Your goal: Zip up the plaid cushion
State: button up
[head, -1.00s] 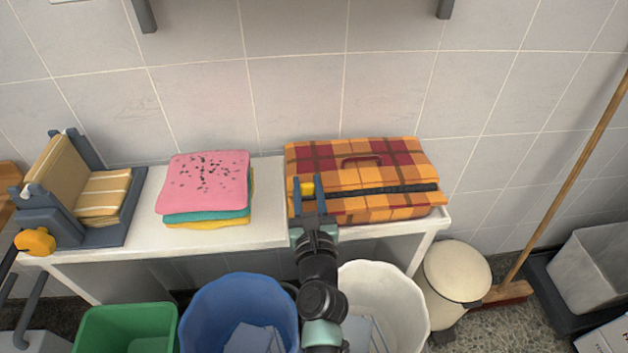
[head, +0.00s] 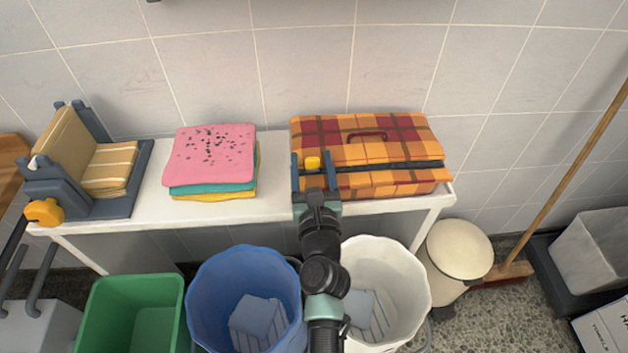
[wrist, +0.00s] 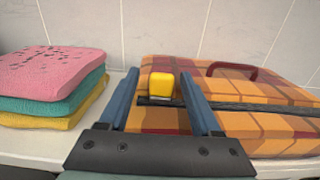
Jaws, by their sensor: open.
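The orange and dark-red plaid cushion (head: 385,145) lies on the right part of the white table. It has a dark red handle (head: 367,136) on top. A black zip strip (head: 400,166) runs along its front side to the right end. The yellow zip pull (head: 312,162) is near the left end of the strip; it also shows in the wrist view (wrist: 161,86). My gripper (head: 312,168) is open, with one blue finger on each side of the yellow pull. In the wrist view, gaps show between the pull and both fingers.
A stack of pink, teal and yellow towels (head: 210,158) lies left of the cushion on the white table (head: 270,182). A grey folding device (head: 65,180) stands farther left. Blue (head: 245,300) and white (head: 415,295) bins stand below the front edge.

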jog(key=s+b, duration=0.1)
jog(key=s, duration=1.1)
jog(key=shift+s+d, duration=0.2)
jog(key=shift+s, duration=0.05)
